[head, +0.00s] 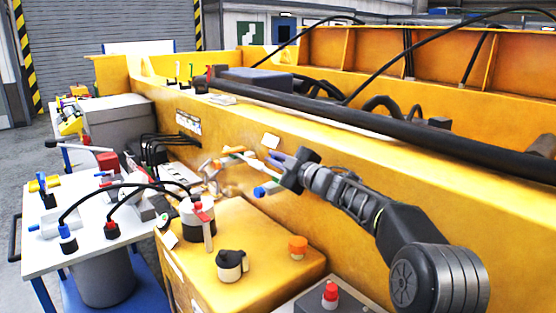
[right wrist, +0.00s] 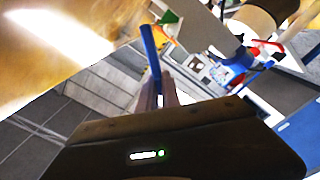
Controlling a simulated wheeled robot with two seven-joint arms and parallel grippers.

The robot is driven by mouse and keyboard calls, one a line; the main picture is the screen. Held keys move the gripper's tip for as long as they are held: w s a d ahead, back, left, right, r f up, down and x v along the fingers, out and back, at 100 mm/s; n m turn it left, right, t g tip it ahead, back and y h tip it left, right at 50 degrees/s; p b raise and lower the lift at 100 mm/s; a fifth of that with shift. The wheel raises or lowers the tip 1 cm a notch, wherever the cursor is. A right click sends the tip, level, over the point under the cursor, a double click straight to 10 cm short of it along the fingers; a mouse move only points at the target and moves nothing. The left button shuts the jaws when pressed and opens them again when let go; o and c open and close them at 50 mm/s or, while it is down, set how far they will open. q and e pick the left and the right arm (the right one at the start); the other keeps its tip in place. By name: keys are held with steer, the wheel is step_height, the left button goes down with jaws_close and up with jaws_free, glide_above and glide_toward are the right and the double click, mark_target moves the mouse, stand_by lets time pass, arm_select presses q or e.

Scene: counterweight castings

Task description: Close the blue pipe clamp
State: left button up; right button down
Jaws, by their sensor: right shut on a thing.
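My right gripper (head: 282,163) reaches in from the right, in front of the yellow wall and above the yellow block. In the right wrist view its two narrow fingers (right wrist: 160,90) are shut on a thin blue handle (right wrist: 150,47), which sticks out past the fingertips. I take this handle to be part of the blue pipe clamp. In the head view the blue part (head: 276,156) shows small at the fingertips. The clamp's body and whether it is open or closed cannot be made out. My left gripper is not in view.
The yellow block (head: 240,240) below carries a red-topped valve (head: 198,215), a black-capped pot (head: 231,265) and an orange cap (head: 298,246). A white table (head: 85,255) with hoses stands left. The long yellow wall (head: 330,175) runs close behind my gripper. A blue-tipped part (head: 262,191) lies just below it.

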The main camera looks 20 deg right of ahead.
steer(key=shift+s+a+f, duration=0.1)
steer(key=shift+a+f, duration=0.15)
steer(key=shift+f, duration=0.1)
steer(key=shift+a+f, duration=0.1)
steer(key=c, duration=1.6)
jaws_free()
steer(key=shift+o, duration=0.3)
steer(key=b+v, duration=0.2)
steer(key=v, duration=0.6)
steer(key=shift+c, duration=0.5)
